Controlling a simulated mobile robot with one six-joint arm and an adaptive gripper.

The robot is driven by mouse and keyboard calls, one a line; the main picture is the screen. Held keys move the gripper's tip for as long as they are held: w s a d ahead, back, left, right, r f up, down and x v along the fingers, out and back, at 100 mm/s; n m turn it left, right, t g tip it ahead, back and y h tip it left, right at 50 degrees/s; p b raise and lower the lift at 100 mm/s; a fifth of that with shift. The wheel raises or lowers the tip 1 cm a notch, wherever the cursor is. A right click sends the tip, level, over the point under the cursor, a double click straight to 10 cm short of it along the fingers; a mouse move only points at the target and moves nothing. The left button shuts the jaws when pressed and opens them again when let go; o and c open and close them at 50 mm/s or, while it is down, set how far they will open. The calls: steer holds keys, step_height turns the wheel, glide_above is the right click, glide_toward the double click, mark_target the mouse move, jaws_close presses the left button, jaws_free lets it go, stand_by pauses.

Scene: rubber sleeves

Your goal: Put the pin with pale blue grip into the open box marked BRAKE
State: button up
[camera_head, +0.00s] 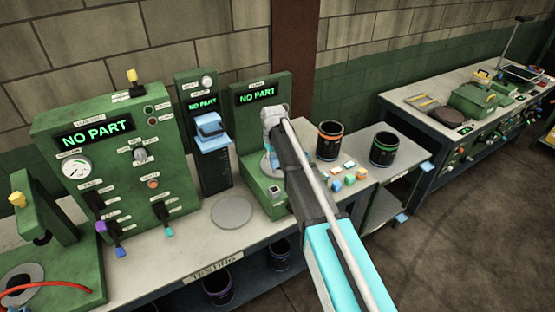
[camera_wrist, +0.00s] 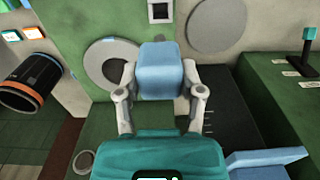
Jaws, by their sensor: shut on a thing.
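In the wrist view my gripper (camera_wrist: 160,85) is shut on a pale blue block-like grip (camera_wrist: 160,68), one finger on each side. I take it to be the pin's grip; any shank below it is hidden. It is above the green test stand, partly over a round grey plate (camera_wrist: 104,62); I cannot tell whether it touches. In the head view my gripper (camera_head: 270,150) is in front of the green stand (camera_head: 252,180) with a "NO PART" display, and the arm hides part of that stand. I cannot read BRAKE on anything.
Two black bins, orange-ringed (camera_head: 328,142) and green-ringed (camera_head: 384,150), stand right of the stand, near several small coloured blocks (camera_head: 345,176). A gauge with a blue slider (camera_head: 211,135) is close on the left. A grey disc (camera_head: 232,212) lies on the bench. Another workbench (camera_head: 420,112) is at right.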

steer(key=shift+f+b, duration=5.95)
steer(key=shift+f, duration=0.1)
steer(key=shift+f, duration=0.2)
steer(key=o, duration=1.2)
steer(key=shift+o, duration=0.2)
steer(key=shift+r, duration=0.15)
